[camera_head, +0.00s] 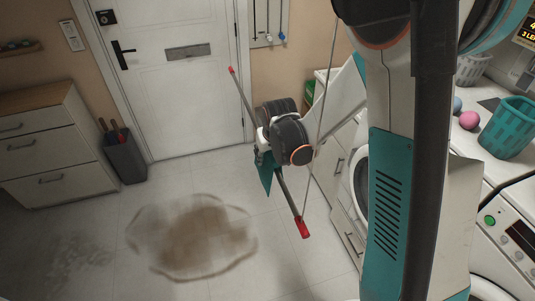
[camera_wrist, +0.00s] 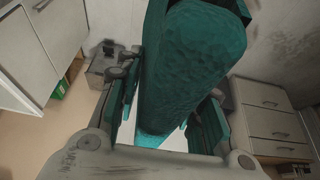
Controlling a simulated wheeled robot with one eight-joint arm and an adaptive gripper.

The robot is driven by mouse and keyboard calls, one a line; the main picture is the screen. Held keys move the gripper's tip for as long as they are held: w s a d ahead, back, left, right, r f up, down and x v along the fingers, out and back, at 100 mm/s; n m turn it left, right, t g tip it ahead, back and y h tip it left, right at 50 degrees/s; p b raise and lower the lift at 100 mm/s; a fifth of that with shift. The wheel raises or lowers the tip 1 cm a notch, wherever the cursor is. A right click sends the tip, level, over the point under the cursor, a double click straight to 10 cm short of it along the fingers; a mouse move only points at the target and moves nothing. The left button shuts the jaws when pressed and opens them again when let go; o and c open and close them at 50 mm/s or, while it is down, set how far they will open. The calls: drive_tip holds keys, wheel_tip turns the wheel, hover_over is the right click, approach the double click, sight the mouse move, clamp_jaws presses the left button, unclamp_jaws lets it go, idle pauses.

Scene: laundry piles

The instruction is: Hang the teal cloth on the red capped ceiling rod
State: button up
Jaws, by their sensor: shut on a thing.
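The rod (camera_head: 289,197) with red caps hangs at a slant in the middle of the head view, with a thin cord at its lower end. My gripper (camera_head: 266,150) is at the rod's middle and hides part of it. The teal cloth (camera_head: 265,174) shows as a small patch below my gripper, beside the rod. In the wrist view the teal cloth (camera_wrist: 190,75) is a large bunched piece between the fingers of my gripper (camera_wrist: 165,118), which is shut on it. I cannot tell whether the cloth touches or lies over the rod.
A drawer cabinet (camera_head: 45,140) and a dark bin (camera_head: 124,156) stand at left by the white door (camera_head: 178,85). A brown stain (camera_head: 200,235) marks the open floor. At right are a teal basket (camera_head: 508,128), a pink ball (camera_head: 468,120) and washing machines (camera_head: 515,240).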

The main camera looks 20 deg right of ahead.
idle(0.3)
drive_tip(key=o, duration=1.2)
drive_tip(key=v, duration=1.2)
drive_tip(key=shift+s, duration=0.1)
drive_tip(key=shift+t, duration=0.7)
drive_tip(key=s+b, duration=0.2)
drive_tip(key=s, duration=0.1)
drive_tip(key=s+b, duration=0.2)
drive_tip(key=s, duration=0.1)
drive_tip(key=s+b, duration=0.2)
drive_tip(key=s, duration=0.2)
drive_tip(key=shift+r, duration=0.4)
drive_tip(key=shift+t, duration=0.7)
drive_tip(key=s+f+b, duration=0.1)
drive_tip(key=s, duration=0.2)
drive_tip(key=s+f+b, duration=0.1)
drive_tip(key=s+b, duration=0.1)
drive_tip(key=s, duration=0.1)
drive_tip(key=s+f+b, duration=0.1)
drive_tip(key=s+b, duration=0.1)
drive_tip(key=s, duration=0.1)
drive_tip(key=shift+s+f, duration=0.4)
